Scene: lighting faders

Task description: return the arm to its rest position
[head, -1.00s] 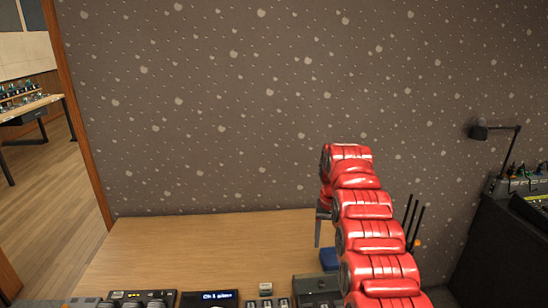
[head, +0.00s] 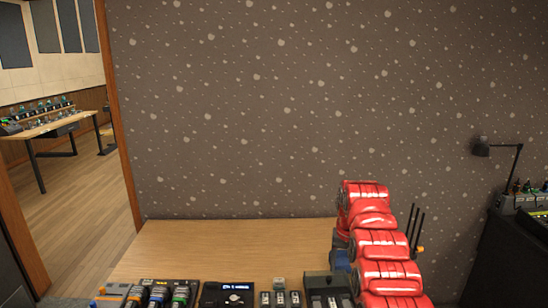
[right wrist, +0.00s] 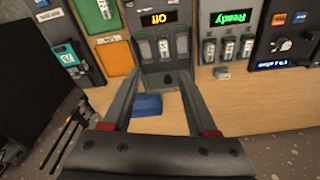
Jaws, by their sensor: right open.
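My right arm (head: 375,245) is red and segmented and stands at the right of the desk in the head view. Its gripper is mostly hidden behind the arm there. In the right wrist view my right gripper (right wrist: 158,76) is open, its two grey fingers apart with nothing held between them. A small blue block (right wrist: 147,105) lies on the desk and shows between the fingers; they look apart from it. My left gripper is not in view.
The wooden desk (head: 220,250) has a wide clear area. Along its front edge stand a black console (head: 228,294) and fader units (head: 280,298). Dark antenna-like rods (head: 416,228) rise beside the arm. A lamp (head: 482,148) stands over a dark cabinet at right; a doorway opens at left.

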